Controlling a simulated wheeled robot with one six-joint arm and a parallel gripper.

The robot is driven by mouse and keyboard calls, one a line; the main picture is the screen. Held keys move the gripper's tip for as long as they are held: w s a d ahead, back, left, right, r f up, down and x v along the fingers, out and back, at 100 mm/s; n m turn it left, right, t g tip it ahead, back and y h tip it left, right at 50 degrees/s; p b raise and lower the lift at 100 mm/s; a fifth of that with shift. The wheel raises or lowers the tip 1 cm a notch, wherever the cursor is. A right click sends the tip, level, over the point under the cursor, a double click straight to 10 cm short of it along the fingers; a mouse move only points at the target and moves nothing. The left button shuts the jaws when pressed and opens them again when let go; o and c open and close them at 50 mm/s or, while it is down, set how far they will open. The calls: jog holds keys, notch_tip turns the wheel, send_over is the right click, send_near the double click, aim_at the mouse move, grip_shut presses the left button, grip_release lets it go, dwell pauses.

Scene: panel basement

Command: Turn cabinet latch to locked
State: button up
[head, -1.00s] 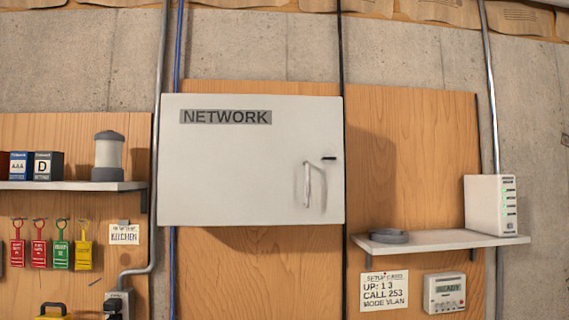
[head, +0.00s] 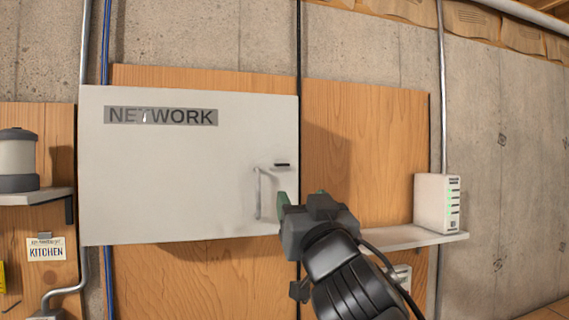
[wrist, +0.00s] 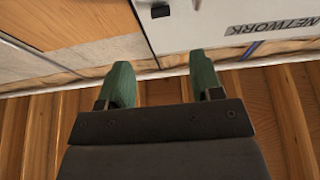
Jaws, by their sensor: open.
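The white cabinet (head: 180,180) marked NETWORK hangs on the wood panel with its door shut. Its small black latch (head: 282,165) lies horizontal near the door's right edge, just above the upright handle (head: 258,195). The latch also shows as a dark piece at the top of the wrist view (wrist: 160,11). My gripper (head: 303,195) is open and empty, its green fingers apart, below and to the right of the latch in the head view. In the wrist view my gripper (wrist: 162,72) shows nothing between its fingers. I cannot tell its exact distance from the door.
A shelf (head: 405,238) with a white network box (head: 437,203) stands right of the cabinet, close to my arm. A shelf with a grey canister (head: 17,160) is at left. Conduits and cables run down the wall. Bare concrete lies at far right.

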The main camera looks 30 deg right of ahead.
aim_at(283, 166)
jog(key=x, duration=1.3)
jog(key=shift+w+r, duration=0.1)
jog(key=shift+r, duration=0.1)
jog(key=shift+c, duration=0.4)
jog(key=c, duration=0.9)
jog(key=shift+o, duration=0.2)
